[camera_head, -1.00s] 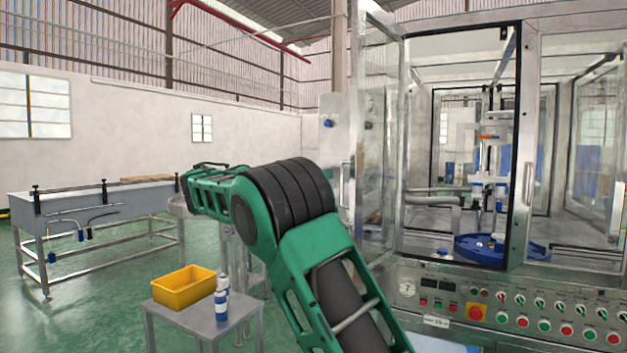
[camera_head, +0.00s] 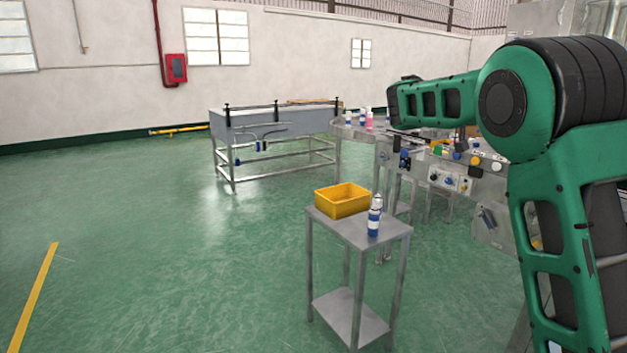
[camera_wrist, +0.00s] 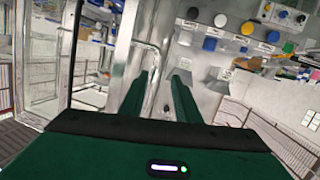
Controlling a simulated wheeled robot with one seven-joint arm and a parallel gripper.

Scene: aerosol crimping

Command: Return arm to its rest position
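My green arm fills the right side of the head view, bent at a large black joint. My gripper cannot be made out there. In the wrist view my gripper (camera_wrist: 164,85) shows two green fingers apart, with nothing between them. Past the fingers, the wrist view shows a metal panel with coloured round buttons (camera_wrist: 228,34); the distance to it cannot be told.
A small steel side table (camera_head: 391,231) holds a yellow bin (camera_head: 342,200) and a blue-and-white can (camera_head: 375,216). A machine table with buttons (camera_head: 450,180) stands behind it, near my arm. A long grey bench (camera_head: 275,119) stands farther back. Open green floor lies at left.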

